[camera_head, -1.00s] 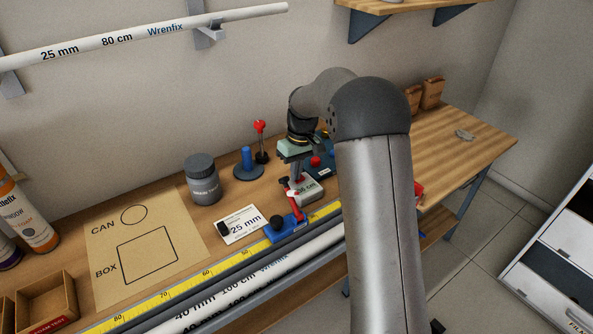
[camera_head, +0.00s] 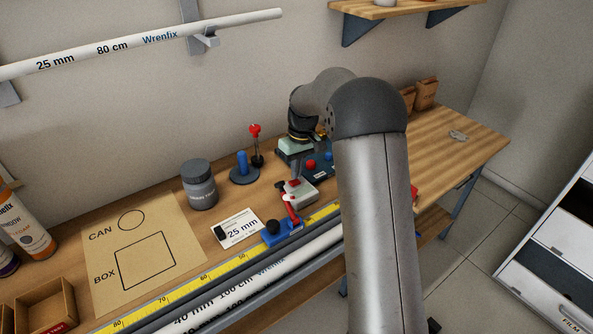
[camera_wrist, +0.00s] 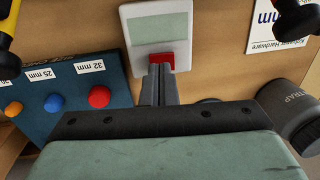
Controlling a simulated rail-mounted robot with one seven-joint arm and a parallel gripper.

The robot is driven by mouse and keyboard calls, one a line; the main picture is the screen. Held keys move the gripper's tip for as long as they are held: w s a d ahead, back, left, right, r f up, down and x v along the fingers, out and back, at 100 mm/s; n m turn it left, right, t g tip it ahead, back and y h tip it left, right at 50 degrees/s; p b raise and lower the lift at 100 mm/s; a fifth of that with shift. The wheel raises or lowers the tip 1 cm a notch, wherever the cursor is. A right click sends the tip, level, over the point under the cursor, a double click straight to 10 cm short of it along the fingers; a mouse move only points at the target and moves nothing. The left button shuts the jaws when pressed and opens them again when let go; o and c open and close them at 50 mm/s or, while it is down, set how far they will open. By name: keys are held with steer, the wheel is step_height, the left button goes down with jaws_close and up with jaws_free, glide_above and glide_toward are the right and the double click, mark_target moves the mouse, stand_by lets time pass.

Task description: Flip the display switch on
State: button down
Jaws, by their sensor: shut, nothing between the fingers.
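The display is a small white box (camera_wrist: 156,40) with a grey-green screen (camera_wrist: 156,28) that looks blank in the wrist view. A red switch (camera_wrist: 161,62) sits at its edge nearest my fingers. In the head view the display (camera_head: 303,194) stands on the bench behind a blue clamp with a red handle. My gripper (camera_wrist: 159,70) is shut and empty, its fingertips right at the red switch. They appear to touch or nearly touch it; I cannot tell which. The switch's tilt is partly hidden by the fingers.
A dark blue panel (camera_wrist: 70,95) with coloured knobs lies beside the display. A grey can (camera_wrist: 292,112) stands on the other side. The blue clamp (camera_head: 282,232) and yellow ruler (camera_head: 236,262) are in front. A red-topped lever (camera_head: 256,140) stands behind.

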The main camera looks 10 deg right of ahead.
step_height(320, 180, up, 13)
steer(key=d, duration=0.1)
steer(key=shift+w+d+f, duration=0.2)
steer(key=shift+w+d, duration=0.05)
steer(key=shift+w, duration=0.05)
steer(key=p, duration=0.6)
glide_toward(299, 181)
steer(key=a+f, duration=0.1)
steer(key=f, duration=0.1)
steer(key=a+f, duration=0.1)
steer(key=f, duration=0.1)
steer(key=a+f, duration=0.1)
steer(key=f, duration=0.1)
steer(key=shift+s+f, duration=0.25)
